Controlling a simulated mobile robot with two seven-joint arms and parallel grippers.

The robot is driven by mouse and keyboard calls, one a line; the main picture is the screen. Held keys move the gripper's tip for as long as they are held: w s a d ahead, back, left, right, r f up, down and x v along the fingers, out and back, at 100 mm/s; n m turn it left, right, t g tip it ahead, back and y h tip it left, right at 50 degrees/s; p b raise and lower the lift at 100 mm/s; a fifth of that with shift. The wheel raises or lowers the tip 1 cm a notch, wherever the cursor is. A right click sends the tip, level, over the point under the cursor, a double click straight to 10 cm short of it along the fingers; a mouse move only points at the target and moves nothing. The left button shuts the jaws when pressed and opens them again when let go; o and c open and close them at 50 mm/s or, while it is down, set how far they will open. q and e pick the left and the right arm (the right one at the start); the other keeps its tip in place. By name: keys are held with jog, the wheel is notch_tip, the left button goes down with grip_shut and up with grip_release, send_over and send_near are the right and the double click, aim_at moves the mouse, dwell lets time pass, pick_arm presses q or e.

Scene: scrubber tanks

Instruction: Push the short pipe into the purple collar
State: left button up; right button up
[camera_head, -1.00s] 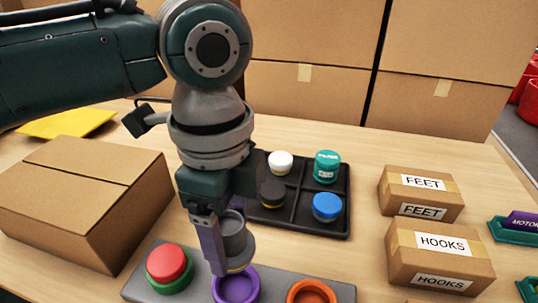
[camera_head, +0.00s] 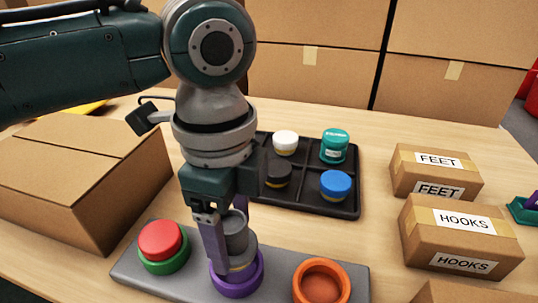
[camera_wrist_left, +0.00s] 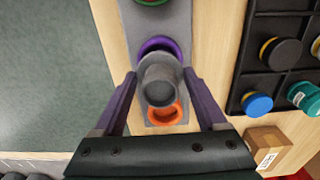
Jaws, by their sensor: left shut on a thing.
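The short pipe (camera_head: 237,238) is grey with a yellow band near its lower end. My left gripper (camera_head: 226,243) is shut on it from above, with one purple finger on each side. The pipe stands about upright, its lower end at the mouth of the purple collar (camera_head: 238,287); the collar's wall and my finger hide how deep it sits. In the left wrist view the pipe (camera_wrist_left: 160,80) is between the fingers and covers part of the purple collar (camera_wrist_left: 160,43). My right gripper is not in view.
The grey base (camera_head: 125,268) also bears a green collar (camera_head: 163,262) with a red piece (camera_head: 160,240) and an empty orange collar (camera_head: 321,283). Behind is a black tray (camera_head: 311,197) with several capped pieces. Cardboard boxes stand left (camera_head: 85,180) and right (camera_head: 460,235).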

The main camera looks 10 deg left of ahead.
pick_arm(q)
jog(key=shift+f+p, duration=0.1)
jog(key=shift+p, duration=0.2)
dwell(0.4)
jog(key=shift+f, duration=0.3)
jog(key=shift+f, duration=0.3)
jog(key=shift+f, duration=0.35)
dwell(0.5)
jog(key=shift+f, duration=0.3)
dwell(0.5)
jog(key=shift+f+b, duration=0.35)
jog(key=shift+f, duration=0.2)
dwell(0.5)
jog(key=o, duration=1.3)
